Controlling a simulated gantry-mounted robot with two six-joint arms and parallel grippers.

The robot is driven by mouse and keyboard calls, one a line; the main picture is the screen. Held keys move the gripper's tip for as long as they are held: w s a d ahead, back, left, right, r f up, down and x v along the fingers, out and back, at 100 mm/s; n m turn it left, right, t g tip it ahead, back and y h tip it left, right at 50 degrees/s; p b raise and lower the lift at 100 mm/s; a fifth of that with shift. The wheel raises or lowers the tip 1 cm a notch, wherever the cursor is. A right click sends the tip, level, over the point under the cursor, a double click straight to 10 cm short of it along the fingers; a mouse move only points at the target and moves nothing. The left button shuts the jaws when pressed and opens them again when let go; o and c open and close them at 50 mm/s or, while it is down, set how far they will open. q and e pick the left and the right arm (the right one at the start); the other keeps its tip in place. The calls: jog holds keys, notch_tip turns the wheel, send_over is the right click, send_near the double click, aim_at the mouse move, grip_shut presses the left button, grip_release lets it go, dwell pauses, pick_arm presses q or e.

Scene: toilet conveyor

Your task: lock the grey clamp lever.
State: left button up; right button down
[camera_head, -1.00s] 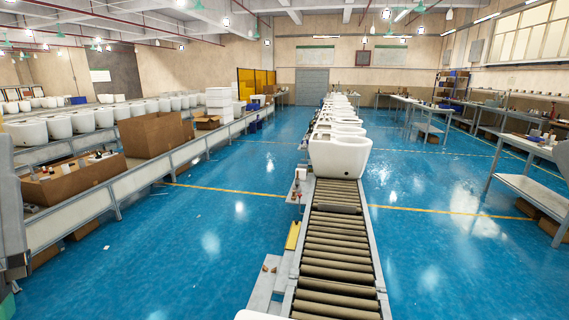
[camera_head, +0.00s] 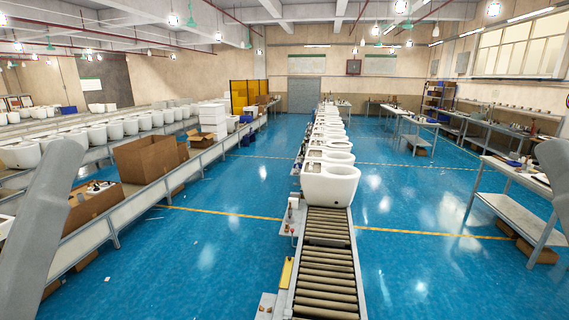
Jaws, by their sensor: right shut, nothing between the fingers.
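I cannot pick out the grey clamp lever with certainty. Small fittings (camera_head: 290,216) with a red part stand on the ledge along the left side of the roller conveyor (camera_head: 327,262), too small to read. The nearest white toilet bowl (camera_head: 330,184) sits upright on the conveyor beside them, with a row of more bowls behind it. Grey lengths of my arms cross the left and right edges. No gripper fingers show on either side, and nothing is seen held.
A yellow block (camera_head: 287,272) and small brown pieces lie on the near left ledge. A second line with cardboard boxes (camera_head: 147,166) and bowls runs along the left. Metal workbenches (camera_head: 515,205) stand on the right. Blue floor lies clear on both sides of the conveyor.

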pick_arm(q)
notch_tip(320, 180, up, 6)
jog(key=p, duration=0.3)
pick_arm(e)
notch_tip(320, 180, up, 6)
jog(key=shift+f, duration=0.1)
